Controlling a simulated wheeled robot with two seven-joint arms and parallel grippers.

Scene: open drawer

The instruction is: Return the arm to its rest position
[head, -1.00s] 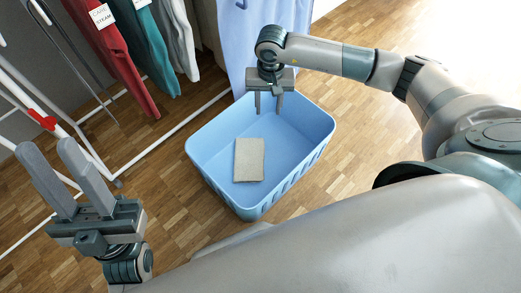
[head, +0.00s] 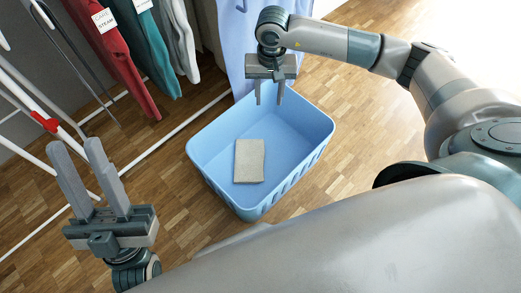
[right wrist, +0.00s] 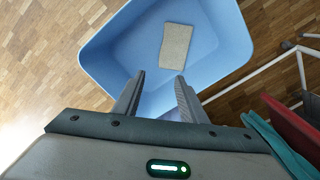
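My right gripper (head: 269,94) is open and empty above the far rim of a blue basket (head: 215,138). In the right wrist view its two fingers (right wrist: 158,92) stand apart with nothing between them. A flat beige folded cloth or block (head: 249,161) lies on the basket floor, apart from the gripper; it also shows in the right wrist view (right wrist: 175,46). My left gripper (head: 78,152) is at the lower left, fingers pointing up and apart, with nothing visible between them. It is to the left of the basket, near a white rack.
Red (head: 117,62), teal (head: 147,45) and grey garments hang at the upper left, with a light blue cloth (head: 232,40) behind the right gripper. White rack bars (head: 150,150) run along the left. Wooden floor (head: 350,130) is clear right of the basket.

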